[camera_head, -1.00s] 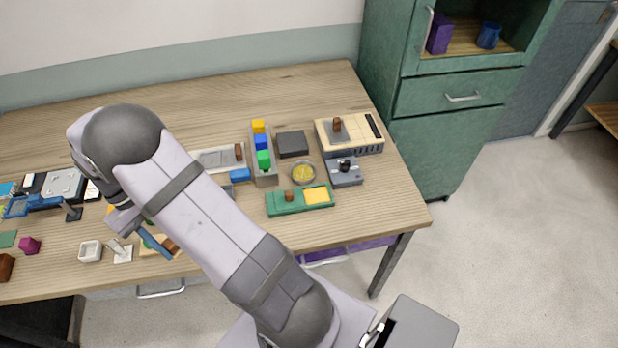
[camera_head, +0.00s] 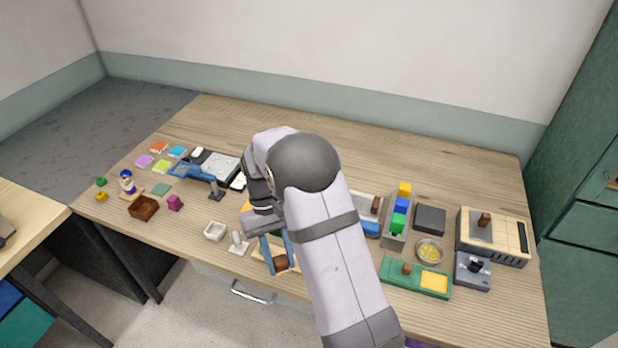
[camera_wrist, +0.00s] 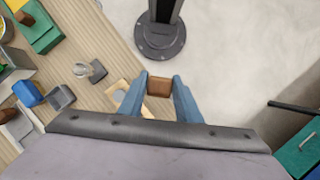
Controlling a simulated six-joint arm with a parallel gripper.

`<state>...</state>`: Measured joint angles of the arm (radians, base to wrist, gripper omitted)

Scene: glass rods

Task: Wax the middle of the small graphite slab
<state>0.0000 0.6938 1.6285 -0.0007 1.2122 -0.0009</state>
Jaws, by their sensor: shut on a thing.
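My gripper (camera_head: 279,255) has blue fingers, shut on a small brown block (camera_head: 281,263), above or at a pale wooden board (camera_head: 291,255) near the table's front edge. The wrist view shows the block (camera_wrist: 159,86) between the fingertips, with the board's edge left of them. A dark grey square slab (camera_head: 430,218), which looks like the graphite one, lies on the right of the table, apart from my gripper. A green tray (camera_head: 393,277) in front of it carries a yellow slab, perhaps wax (camera_head: 433,281), and a brown knob. My arm hides part of the table's middle.
A glass dish with yellow contents (camera_head: 430,250), a rack of coloured blocks (camera_head: 396,232), a cream device (camera_head: 494,243) and a grey device (camera_head: 473,270) crowd the right. A white stand (camera_head: 238,243) and white dish (camera_head: 215,230) are left of my gripper. The back strip is clear.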

